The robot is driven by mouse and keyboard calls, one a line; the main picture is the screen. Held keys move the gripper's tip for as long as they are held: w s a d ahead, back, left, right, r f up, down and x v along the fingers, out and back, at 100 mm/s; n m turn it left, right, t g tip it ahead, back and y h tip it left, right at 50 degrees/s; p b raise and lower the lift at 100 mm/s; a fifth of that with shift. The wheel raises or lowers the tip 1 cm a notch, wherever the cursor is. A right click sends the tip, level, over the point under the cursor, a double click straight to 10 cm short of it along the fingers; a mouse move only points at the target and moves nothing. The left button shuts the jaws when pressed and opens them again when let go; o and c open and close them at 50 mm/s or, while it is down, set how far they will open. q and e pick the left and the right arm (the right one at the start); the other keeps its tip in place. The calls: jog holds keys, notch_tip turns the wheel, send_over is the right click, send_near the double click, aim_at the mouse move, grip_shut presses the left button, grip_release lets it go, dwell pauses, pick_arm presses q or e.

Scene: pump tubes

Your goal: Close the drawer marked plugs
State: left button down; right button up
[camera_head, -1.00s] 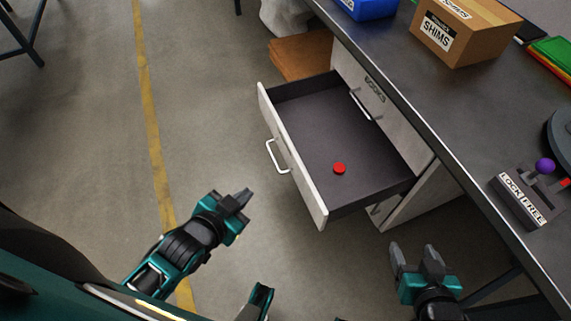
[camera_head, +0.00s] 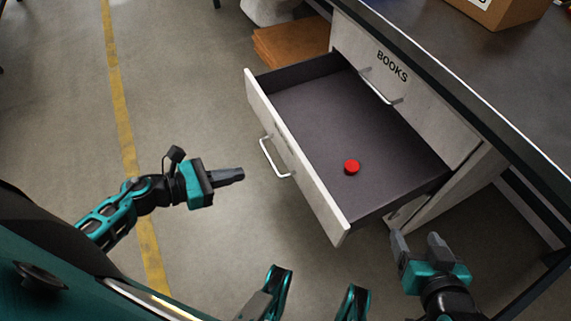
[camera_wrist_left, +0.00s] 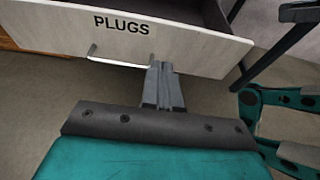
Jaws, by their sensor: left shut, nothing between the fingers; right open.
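The pulled-out drawer (camera_head: 350,130) stands open below the desk, with a dark inside and a pale front. The left wrist view shows PLUGS on its front panel (camera_wrist_left: 200,47). Its bar handle (camera_head: 270,157) also shows in the left wrist view (camera_wrist_left: 105,60). A red round plug (camera_head: 352,167) lies on the drawer floor. My left gripper (camera_head: 240,174) is shut and empty, a short way out from the front, pointing towards the handle. In the left wrist view its fingertips (camera_wrist_left: 158,72) overlap the panel's lower edge; contact cannot be told. My right gripper (camera_head: 418,240) is open and empty, near the drawer's right corner.
A shut drawer marked BOOKS (camera_head: 400,80) sits above the open one. The desk top (camera_head: 470,70) overhangs at the right, with a cardboard box (camera_head: 500,10) on it. Brown flat boxes (camera_head: 290,45) lie behind the drawer. The floor (camera_head: 190,100) at the left is clear.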

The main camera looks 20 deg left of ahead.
aim_at(298, 158)
pick_arm(q)
jog(key=x, duration=0.9)
jog(key=r+b+x, duration=0.1)
jog(key=x, duration=0.3)
jog(key=shift+w+d, duration=0.25)
jog(key=shift+w, duration=0.1)
